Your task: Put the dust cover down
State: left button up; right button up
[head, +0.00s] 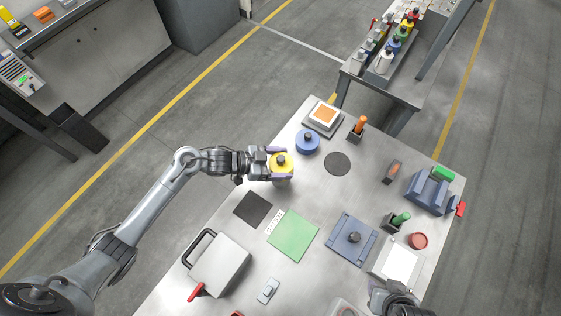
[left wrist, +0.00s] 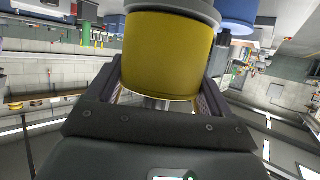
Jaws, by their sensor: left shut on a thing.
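My left gripper (head: 281,166) is shut on a yellow round piece (head: 281,160) with a dark knob on top, which I take to be the dust cover. In the left wrist view the yellow piece (left wrist: 165,55) is a cylinder with a grey rim, between the two fingers (left wrist: 160,95). It is by the table's left edge; I cannot tell whether it touches the table. My right gripper (head: 395,300) shows only in part at the bottom edge of the head view, and its fingers are unclear.
On the metal table (head: 330,200), a blue round piece (head: 307,141) stands close behind the held one.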

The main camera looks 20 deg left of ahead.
pick_arm(q)
jog(key=shift+f, duration=0.15)
jog(key=o, duration=1)
jog(key=v, duration=1.1)
jog(key=shift+f+b, duration=0.1)
jog(key=shift+b, duration=0.25)
jog(key=shift+c, duration=0.4)
jog(key=shift+d, duration=0.1)
grip_shut()
